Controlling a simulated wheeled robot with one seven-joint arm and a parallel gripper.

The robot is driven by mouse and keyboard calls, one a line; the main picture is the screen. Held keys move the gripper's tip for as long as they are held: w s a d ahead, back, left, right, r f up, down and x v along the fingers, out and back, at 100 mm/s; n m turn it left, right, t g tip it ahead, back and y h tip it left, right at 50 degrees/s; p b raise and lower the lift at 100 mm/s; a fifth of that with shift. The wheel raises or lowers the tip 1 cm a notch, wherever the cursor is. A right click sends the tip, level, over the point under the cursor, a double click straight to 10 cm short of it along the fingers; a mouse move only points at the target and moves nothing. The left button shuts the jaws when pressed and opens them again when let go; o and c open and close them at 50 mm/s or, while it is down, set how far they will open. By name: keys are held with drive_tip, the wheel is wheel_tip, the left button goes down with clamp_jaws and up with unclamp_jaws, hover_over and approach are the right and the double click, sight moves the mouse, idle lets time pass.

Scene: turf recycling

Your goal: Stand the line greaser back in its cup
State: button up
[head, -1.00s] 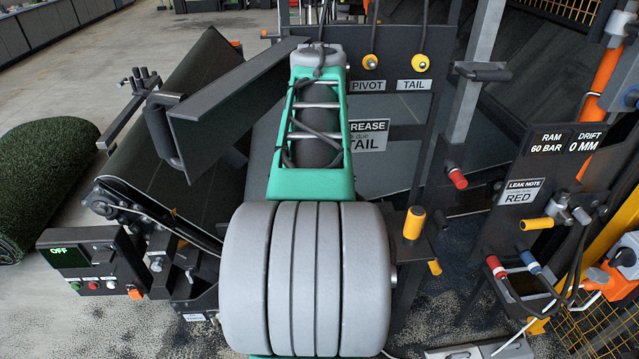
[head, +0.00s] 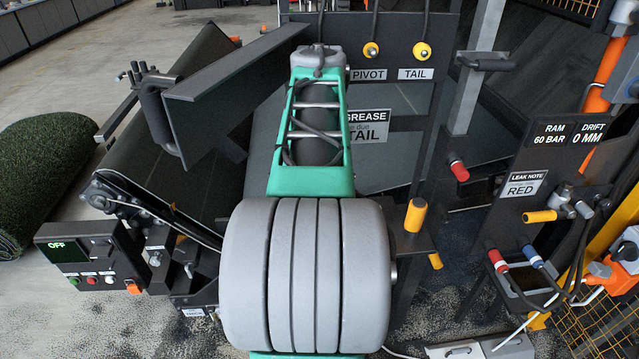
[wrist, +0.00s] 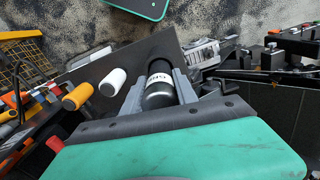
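In the wrist view, a dark cylinder with a white label band and a black end, which looks like the line greaser (wrist: 158,95), sits between the two grey fingers of my gripper (wrist: 158,88). The fingers lie close along both its sides and look shut on it. In the head view my own arm hides the gripper and this cylinder. I cannot make out the cup in either view.
A dark shelf carries a yellow-orange cylinder (head: 415,215), which also shows in the wrist view (wrist: 77,97) beside a white cylinder (wrist: 113,82). A control box (head: 88,265) stands left. A hose panel (head: 540,205) stands right.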

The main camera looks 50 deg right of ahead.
drive_tip(key=o, duration=0.6)
drive_tip(key=shift+c, duration=0.2)
wheel_tip(320, 180, up, 8)
drive_tip(key=shift+f, duration=0.1)
